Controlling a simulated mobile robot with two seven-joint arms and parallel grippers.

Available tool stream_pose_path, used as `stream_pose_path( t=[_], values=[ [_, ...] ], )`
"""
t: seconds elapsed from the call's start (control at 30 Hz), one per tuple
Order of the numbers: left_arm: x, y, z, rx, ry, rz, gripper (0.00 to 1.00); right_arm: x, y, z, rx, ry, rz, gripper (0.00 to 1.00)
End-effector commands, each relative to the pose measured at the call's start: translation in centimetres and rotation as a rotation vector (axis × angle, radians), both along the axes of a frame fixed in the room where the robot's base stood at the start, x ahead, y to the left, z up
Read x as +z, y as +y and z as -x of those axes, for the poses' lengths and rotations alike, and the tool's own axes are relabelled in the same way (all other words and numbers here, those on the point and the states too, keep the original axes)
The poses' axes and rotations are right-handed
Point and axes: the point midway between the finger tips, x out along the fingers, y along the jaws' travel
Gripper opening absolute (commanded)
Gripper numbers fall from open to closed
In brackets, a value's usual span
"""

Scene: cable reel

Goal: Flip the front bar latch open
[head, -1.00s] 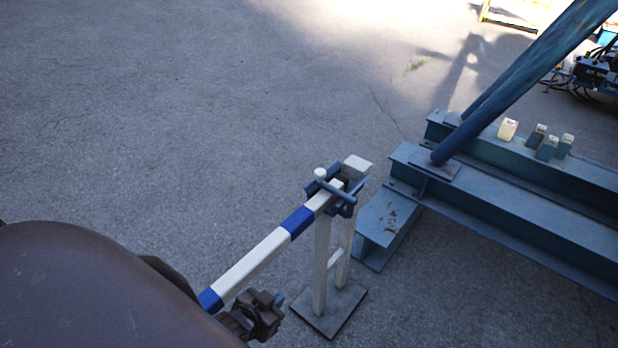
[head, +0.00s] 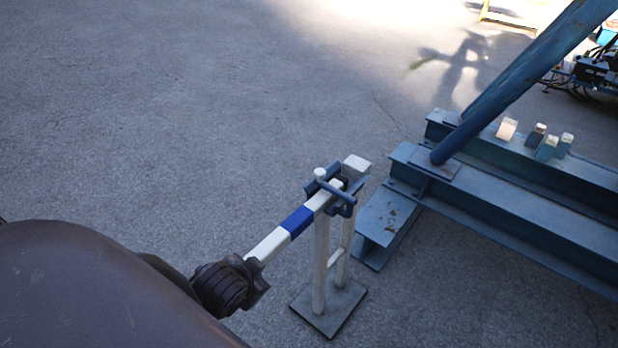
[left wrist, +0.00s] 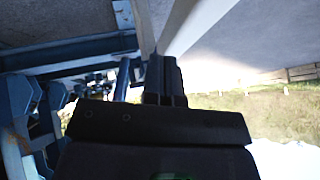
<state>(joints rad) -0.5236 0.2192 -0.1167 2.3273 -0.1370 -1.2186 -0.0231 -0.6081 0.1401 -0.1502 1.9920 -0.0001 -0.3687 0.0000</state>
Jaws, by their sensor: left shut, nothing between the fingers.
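The front bar (head: 298,222), white with a blue band, runs from the lower left up to a white post (head: 321,265) on a flat base plate. The blue latch (head: 338,192), with a crosswise handle, sits over the bar's end at the post top. Contact cannot be told. My right gripper is not in view.
A blue steel frame (head: 520,215) with a slanted blue tube (head: 510,85) stands to the right of the post. Several small blocks (head: 507,129) sit on it. The grey pavement (head: 180,110) left of the bar is clear.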

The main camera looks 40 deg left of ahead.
Motion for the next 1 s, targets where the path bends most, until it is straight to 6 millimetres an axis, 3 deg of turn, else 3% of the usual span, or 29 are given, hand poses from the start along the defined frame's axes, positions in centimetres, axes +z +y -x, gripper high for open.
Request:
stream_pose_path(
  t=[0.47, 0.8, 1.0],
  values=[
    [1.2, 5.6, -7.4, -0.222, -0.270, -0.372, 0.00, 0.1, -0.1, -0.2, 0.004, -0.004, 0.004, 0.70],
    [3.0, 9.1, -14.9, -0.696, -0.559, -0.799, 0.00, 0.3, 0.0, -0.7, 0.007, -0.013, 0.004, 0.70],
    [3.2, 9.9, -16.8, -0.966, -0.644, -0.950, 0.00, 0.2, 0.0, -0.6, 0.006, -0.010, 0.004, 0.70]
  ],
)
